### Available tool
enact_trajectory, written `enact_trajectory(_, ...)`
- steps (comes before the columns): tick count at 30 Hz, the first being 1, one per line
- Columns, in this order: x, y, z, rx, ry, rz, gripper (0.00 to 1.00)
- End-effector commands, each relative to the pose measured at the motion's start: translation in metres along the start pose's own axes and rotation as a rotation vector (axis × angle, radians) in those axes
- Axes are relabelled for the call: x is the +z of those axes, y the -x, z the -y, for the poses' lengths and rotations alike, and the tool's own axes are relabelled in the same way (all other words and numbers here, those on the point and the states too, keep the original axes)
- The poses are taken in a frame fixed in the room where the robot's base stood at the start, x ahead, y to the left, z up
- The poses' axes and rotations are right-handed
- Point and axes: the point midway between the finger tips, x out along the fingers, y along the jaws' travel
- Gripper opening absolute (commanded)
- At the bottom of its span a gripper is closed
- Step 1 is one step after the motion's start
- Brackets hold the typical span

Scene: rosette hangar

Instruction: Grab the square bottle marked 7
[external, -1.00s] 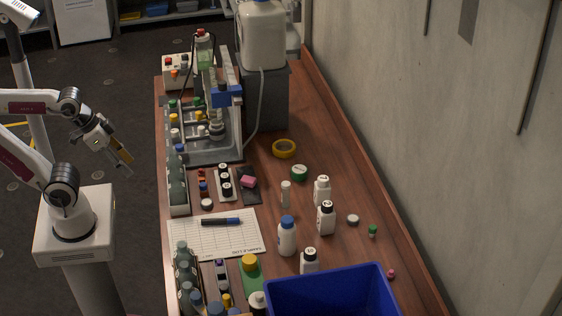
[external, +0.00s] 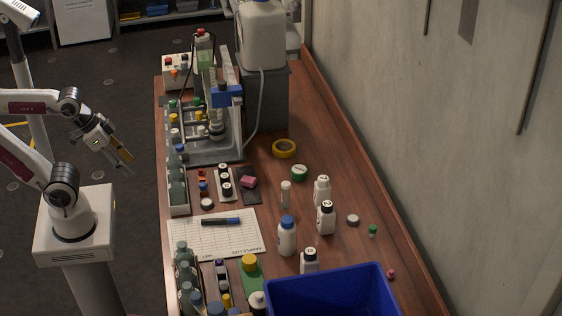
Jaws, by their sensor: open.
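My gripper (external: 124,160) is open and empty. It hangs in the air left of the bench, well away from the bottles.
A blue bin (external: 330,293) stands at the front. A white round bottle with a blue cap (external: 287,238) and a slim white bottle (external: 286,194) stand close to the square bottles. A rack apparatus (external: 212,130) and a large canister (external: 263,38) occupy the back. The right wall borders the bench.

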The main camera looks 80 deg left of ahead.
Motion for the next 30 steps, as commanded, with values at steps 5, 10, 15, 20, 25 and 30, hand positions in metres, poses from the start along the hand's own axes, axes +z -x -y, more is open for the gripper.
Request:
enact_trajectory(5,0.000,0.000,0.000,0.000,0.000,0.000,0.45)
enact_trajectory(10,-0.005,-0.001,0.001,-0.003,0.001,-0.005,0.45)
enact_trajectory(15,-0.024,-0.005,0.004,-0.015,0.003,-0.025,0.45)
enact_trajectory(20,-0.055,-0.014,0.010,-0.032,0.004,-0.061,0.45)
enact_trajectory(25,-0.095,-0.026,0.016,-0.051,0.003,-0.109,0.45)
enact_trajectory(30,-0.134,-0.041,0.021,-0.066,-0.002,-0.157,0.45)
